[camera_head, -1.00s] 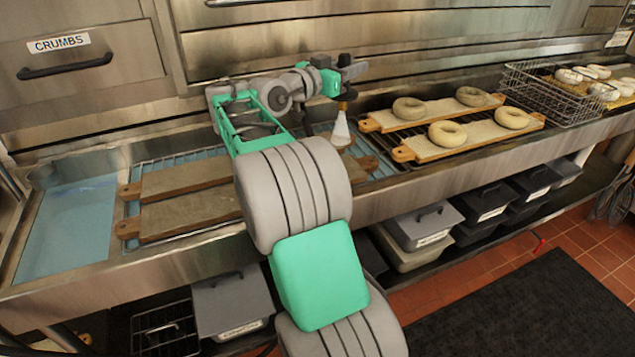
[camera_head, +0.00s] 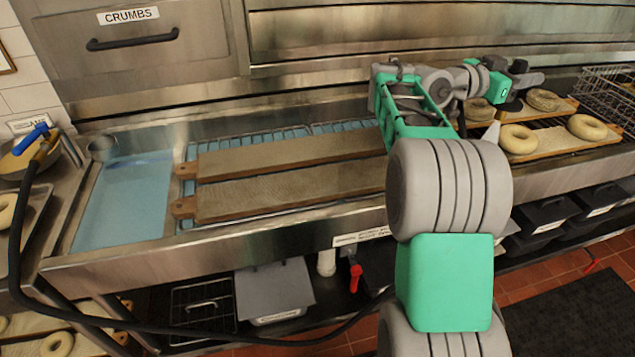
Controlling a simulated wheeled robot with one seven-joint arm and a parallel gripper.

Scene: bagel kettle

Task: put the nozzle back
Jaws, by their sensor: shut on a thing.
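My gripper (camera_head: 516,98) is at the right, above the bagel boards, at the end of my green and grey arm. It is shut on the nozzle (camera_head: 491,136), a pale cone pointing down. My arm hides part of the nozzle, and its upper end is hard to make out. At the far left, a brass fitting with a blue lever (camera_head: 33,138) sits on the end of a black hose (camera_head: 16,225). The hose runs down along the front of the counter and passes behind my arm.
A steel trough (camera_head: 130,200) with bluish water and two bare wooden boards (camera_head: 285,190) lies left of my arm. Bagels (camera_head: 519,138) on boards and a wire basket (camera_head: 612,95) stand at the right. A metal bowl (camera_head: 18,165) is at the far left.

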